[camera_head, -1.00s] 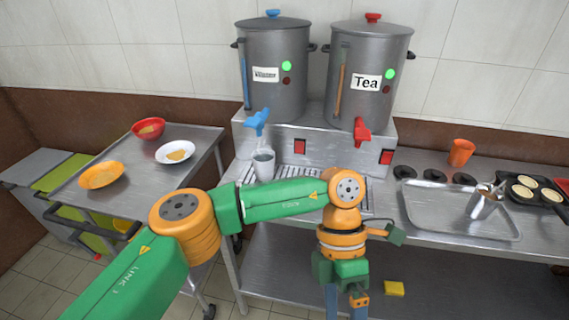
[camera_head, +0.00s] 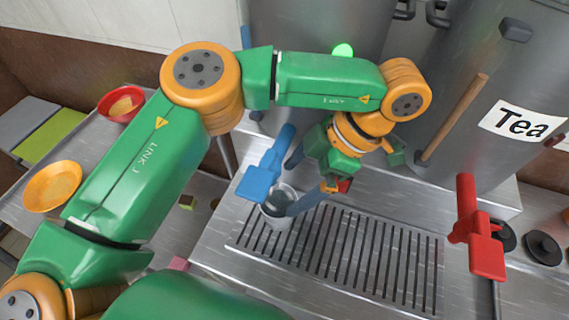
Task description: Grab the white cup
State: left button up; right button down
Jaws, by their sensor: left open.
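The white cup (camera_head: 277,236) stands under the blue tap (camera_head: 262,178) at the left end of the drip grate. The tap hides part of its rim, and there appears to be liquid inside. My left gripper (camera_head: 291,188) comes in from the upper right of the cup with its jaws open. One finger is close to the tap and the other crosses in front of the cup's rim. I cannot tell whether either finger touches the cup. My right gripper is out of view.
The slotted drip grate (camera_head: 345,255) is clear to the right of the cup. The red tap (camera_head: 479,235) of the Tea pot (camera_head: 490,90) hangs at the right. A red bowl (camera_head: 109,110) and an orange plate (camera_head: 50,187) sit on the left side table.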

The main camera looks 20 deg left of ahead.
pick_arm(q)
jog(key=p, duration=0.1)
send_over(278, 203)
jog(key=s+d, duration=0.1)
jog(key=s, duration=0.2)
jog(key=f, duration=0.5)
jog(key=shift+w+f, duration=0.2)
jog(key=shift+f, duration=0.1)
jog(key=shift+w+a+f, duration=0.1)
jog(key=shift+f, duration=0.1)
jog(key=c, duration=1.3)
jog(key=shift+r, duration=0.1)
jog(key=shift+c, duration=0.2)
